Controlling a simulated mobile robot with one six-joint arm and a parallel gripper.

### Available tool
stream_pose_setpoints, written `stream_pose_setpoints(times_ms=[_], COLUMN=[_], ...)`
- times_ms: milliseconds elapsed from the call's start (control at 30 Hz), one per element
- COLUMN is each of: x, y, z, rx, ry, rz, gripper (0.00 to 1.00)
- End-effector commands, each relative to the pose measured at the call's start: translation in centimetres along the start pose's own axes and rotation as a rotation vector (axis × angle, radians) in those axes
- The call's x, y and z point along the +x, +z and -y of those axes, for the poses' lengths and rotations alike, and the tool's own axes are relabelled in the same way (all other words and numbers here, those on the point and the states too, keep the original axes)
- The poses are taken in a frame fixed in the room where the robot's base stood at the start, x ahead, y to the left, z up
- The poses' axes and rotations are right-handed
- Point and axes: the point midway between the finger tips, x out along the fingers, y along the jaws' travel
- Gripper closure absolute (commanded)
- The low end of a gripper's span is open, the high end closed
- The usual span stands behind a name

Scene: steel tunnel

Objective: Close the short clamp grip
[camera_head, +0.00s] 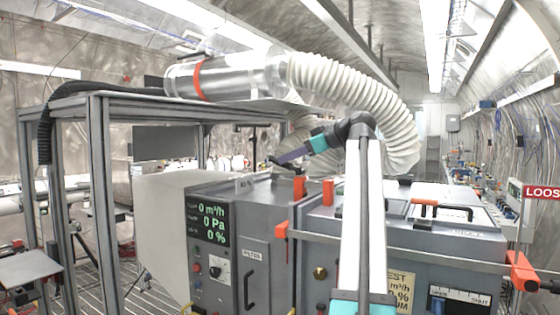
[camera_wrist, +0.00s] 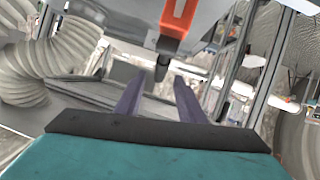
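An orange clamp band (camera_head: 201,80) goes round the silver duct (camera_head: 232,76) on the frame. In the wrist view an orange clamp strap (camera_wrist: 180,14) lies against a pale metal surface, and a short dark grip (camera_wrist: 163,66) sticks down from its end. My gripper (camera_wrist: 157,80) is open, its two purple fingers apart with nothing between them; the grip's tip shows just above the gap between the fingertips. Whether it is within finger reach, I cannot tell. In the head view my gripper (camera_head: 281,160) points left, below the hose; the short grip cannot be made out there.
A white corrugated hose (camera_head: 350,85) arches from the duct over my arm. A grey filter cabinet (camera_head: 230,250) with a display stands below, and a grey box with orange handles (camera_head: 440,208) is at right. A metal frame (camera_head: 103,180) holds the duct at left.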

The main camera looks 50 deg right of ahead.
Motion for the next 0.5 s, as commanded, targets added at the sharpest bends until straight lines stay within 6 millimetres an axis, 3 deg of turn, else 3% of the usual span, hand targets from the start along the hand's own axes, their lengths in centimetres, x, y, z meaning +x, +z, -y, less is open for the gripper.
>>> stream_pose_setpoints(times_ms=[200,500], x=[3.2,5.8], y=[-0.1,-0.1], z=[0.1,0.1], rx=[0.0,0.0], ry=[-0.002,-0.001], rz=[0.0,0.0], gripper=[0.64,0.64])
